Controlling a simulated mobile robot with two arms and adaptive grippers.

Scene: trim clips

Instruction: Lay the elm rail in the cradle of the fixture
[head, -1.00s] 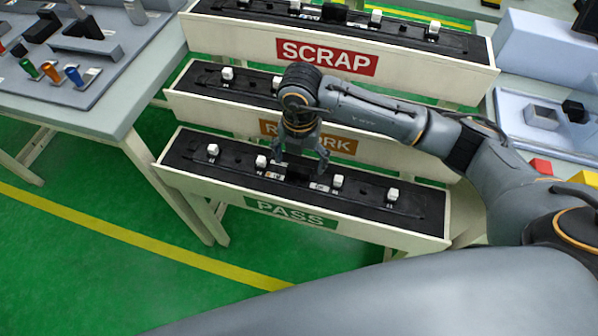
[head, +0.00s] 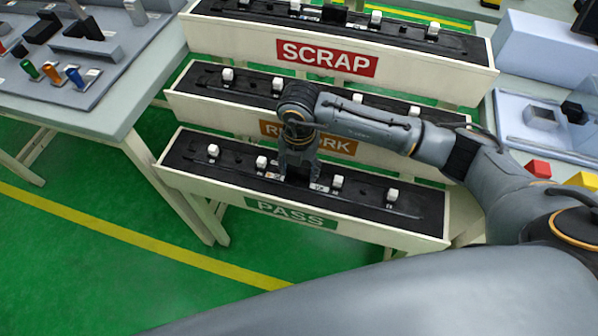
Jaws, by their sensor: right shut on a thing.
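A long black rail (head: 364,197) with several small white clips lies in the tray marked PASS (head: 205,181), the nearest of three trays. I take it for the elm rail, but the small labels on it are too small to read. My right gripper (head: 298,179) points down at the middle of this rail and is shut on it, between the clips. The rail still lies low in the tray, and the fingers hide its middle part. My left gripper is not in view. I cannot make out the fixture or its cradle here.
The REWORK tray (head: 205,103) and SCRAP tray (head: 225,32) stand behind, each with a similar black rail and clips. A table (head: 112,120) with tools and colored parts stands left. The green floor at front left is free.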

